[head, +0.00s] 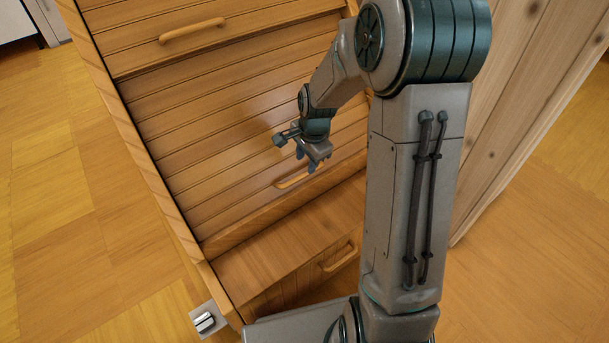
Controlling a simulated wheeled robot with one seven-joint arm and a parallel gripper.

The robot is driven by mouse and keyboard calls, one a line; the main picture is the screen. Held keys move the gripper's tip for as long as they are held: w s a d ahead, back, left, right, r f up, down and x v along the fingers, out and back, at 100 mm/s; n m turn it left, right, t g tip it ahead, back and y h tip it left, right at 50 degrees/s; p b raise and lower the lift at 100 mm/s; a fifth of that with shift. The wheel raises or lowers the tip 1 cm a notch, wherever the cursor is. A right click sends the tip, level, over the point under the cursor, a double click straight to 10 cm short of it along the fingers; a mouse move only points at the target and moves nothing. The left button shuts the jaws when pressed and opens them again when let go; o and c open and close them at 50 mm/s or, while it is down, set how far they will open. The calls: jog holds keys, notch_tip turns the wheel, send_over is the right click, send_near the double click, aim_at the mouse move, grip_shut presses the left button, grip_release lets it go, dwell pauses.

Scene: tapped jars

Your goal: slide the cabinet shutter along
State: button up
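The wooden cabinet (167,205) stands in front of me and looks tilted in the head view. Its front has slatted shutter panels. The lower slatted shutter (215,130) has a light wooden bar handle (290,181) near its bottom edge. The upper slatted panel has a similar handle (192,30). My gripper (312,165) points down at the lower shutter's handle, right at its upper right part in the picture. The fingers are small and partly overlap the handle. I cannot tell whether they touch it or how far apart they are.
Below the shutter is a plain wooden front with a handle (338,257). A small metal fitting on a grey plate (204,322) is at the cabinet's lower left corner. A pale plank panel (515,90) stands at right. The wooden floor (60,240) at left is clear.

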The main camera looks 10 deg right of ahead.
aim_at(303, 174)
jog(key=f, duration=0.2)
jog(key=f+b, duration=0.1)
jog(key=w+f, duration=0.1)
jog(key=f, duration=0.1)
jog(key=shift+a+f+b, duration=0.25)
jog(key=shift+f+b, duration=0.05)
jog(key=shift+b, duration=0.1)
grip_shut()
